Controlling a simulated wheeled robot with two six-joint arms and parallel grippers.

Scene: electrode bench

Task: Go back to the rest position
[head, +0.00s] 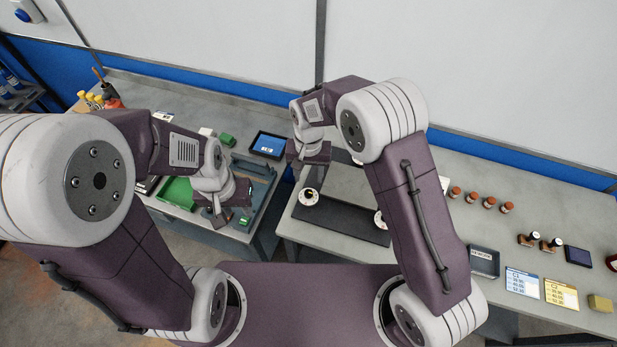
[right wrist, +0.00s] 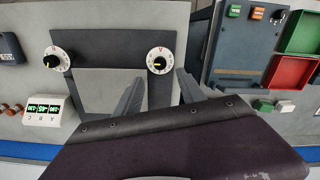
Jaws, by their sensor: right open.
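My left gripper (head: 221,216) hangs low over the left bench, beside a green tray and a small green block; its jaws are too small to judge. A second white dial (right wrist: 57,58) sits further left on the same dark panel (right wrist: 110,44).
A green bin (right wrist: 301,32) and a red bin (right wrist: 289,76) stand on the left bench. A lit display (right wrist: 43,108) is near the dials. Brown-capped jars (head: 489,202), a grey tray (head: 484,260) and cards (head: 522,282) lie right. A wall closes the back.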

